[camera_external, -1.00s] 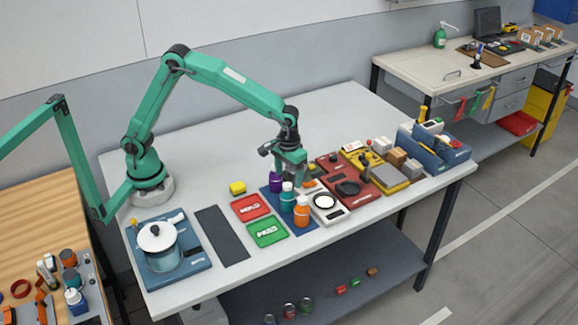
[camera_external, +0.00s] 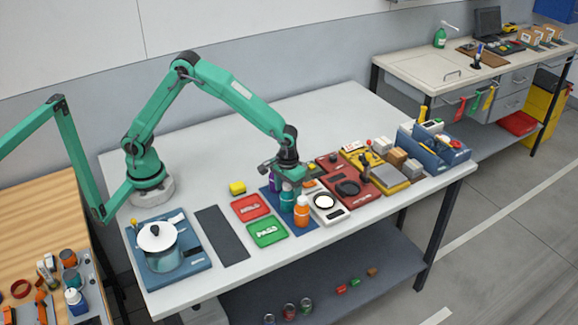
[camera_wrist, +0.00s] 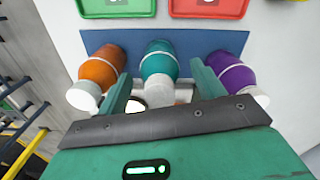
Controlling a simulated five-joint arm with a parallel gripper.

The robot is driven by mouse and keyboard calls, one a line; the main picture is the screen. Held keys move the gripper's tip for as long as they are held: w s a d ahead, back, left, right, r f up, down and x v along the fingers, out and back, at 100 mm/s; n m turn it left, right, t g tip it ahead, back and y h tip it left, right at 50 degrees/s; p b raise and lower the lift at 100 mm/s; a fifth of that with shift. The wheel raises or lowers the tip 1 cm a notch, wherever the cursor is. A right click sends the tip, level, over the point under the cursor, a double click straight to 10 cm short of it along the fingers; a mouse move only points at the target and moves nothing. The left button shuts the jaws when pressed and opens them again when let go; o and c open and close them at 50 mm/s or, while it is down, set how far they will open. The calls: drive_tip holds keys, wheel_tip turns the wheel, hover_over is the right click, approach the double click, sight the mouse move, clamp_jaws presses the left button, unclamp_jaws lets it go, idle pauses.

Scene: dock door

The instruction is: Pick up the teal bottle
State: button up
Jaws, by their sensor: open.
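The teal bottle (camera_wrist: 158,62) stands upright on a blue mat (camera_wrist: 198,44), between an orange bottle (camera_wrist: 101,70) and a purple bottle (camera_wrist: 232,74) in the wrist view. My gripper (camera_wrist: 158,85) is open, with one green finger on each side of the teal bottle. I cannot tell whether the fingers touch it. In the external view the teal bottle (camera_external: 287,201) is partly hidden below my gripper (camera_external: 289,180), and the orange bottle (camera_external: 301,211) stands in front of it. The purple bottle is mostly hidden there.
A red tray (camera_external: 251,207) and a green tray (camera_external: 267,232) lie left of the mat. A white scale (camera_external: 325,207) and a red panel (camera_external: 349,177) are to the right. The table's back is clear.

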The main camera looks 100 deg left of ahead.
idle(0.4)
drive_tip(key=c, duration=1.2)
drive_tip(key=shift+r, duration=0.15)
drive_tip(key=shift+r, duration=0.55)
drive_tip(key=r, duration=0.3)
drive_tip(key=shift+s+d+r, duration=0.1)
drive_tip(key=shift+d, duration=0.3)
drive_tip(key=s+d+r, duration=0.1)
drive_tip(key=d+r, duration=0.1)
drive_tip(key=d, duration=0.1)
drive_tip(key=s+d+r, duration=0.2)
drive_tip(key=d, duration=0.1)
drive_tip(key=s+d+r, duration=0.1)
drive_tip(key=d+r, duration=0.1)
drive_tip(key=d, duration=0.1)
drive_tip(key=shift+s+d+r, duration=0.2)
drive_tip(key=shift+s+d, duration=0.15)
drive_tip(key=shift+s, duration=0.05)
